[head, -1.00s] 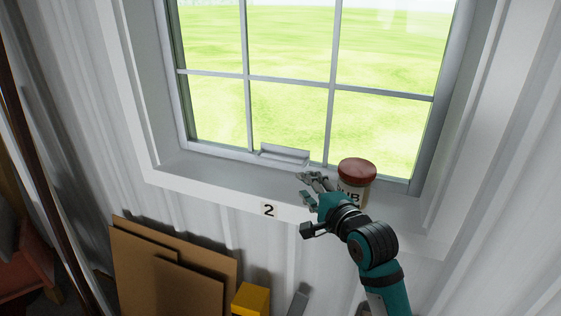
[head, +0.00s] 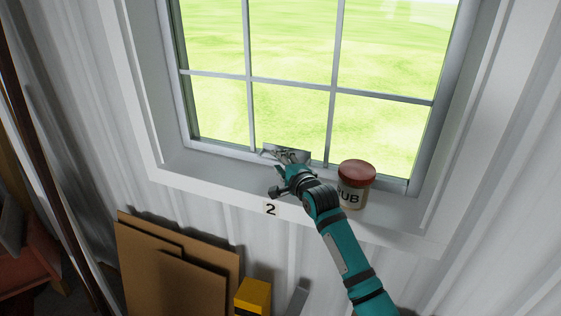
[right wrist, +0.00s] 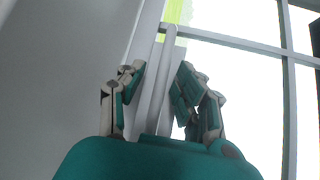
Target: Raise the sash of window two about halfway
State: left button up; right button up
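Window two's sash (head: 226,149) is down, with its bottom rail at the sill. A grey lift handle (head: 302,155) sticks out from the middle of that rail. The label "2" (head: 271,209) is on the sill's front edge. My right gripper (head: 284,156) is at the handle and hides part of it. In the right wrist view the fingers of my right gripper (right wrist: 157,85) are spread on either side of a pale bar (right wrist: 157,75), seemingly the handle. Firm contact is not clear. My left gripper is in neither view.
A jar with a red lid (head: 357,172) and letters ending "UB" stands on the sill (head: 400,210), just right of my right arm. Brown boards (head: 150,265) lean on the wall below, beside a yellow box (head: 253,297). The sill left of the handle is clear.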

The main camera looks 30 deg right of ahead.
grip_shut()
jog(key=shift+f, duration=0.1)
dwell(0.4)
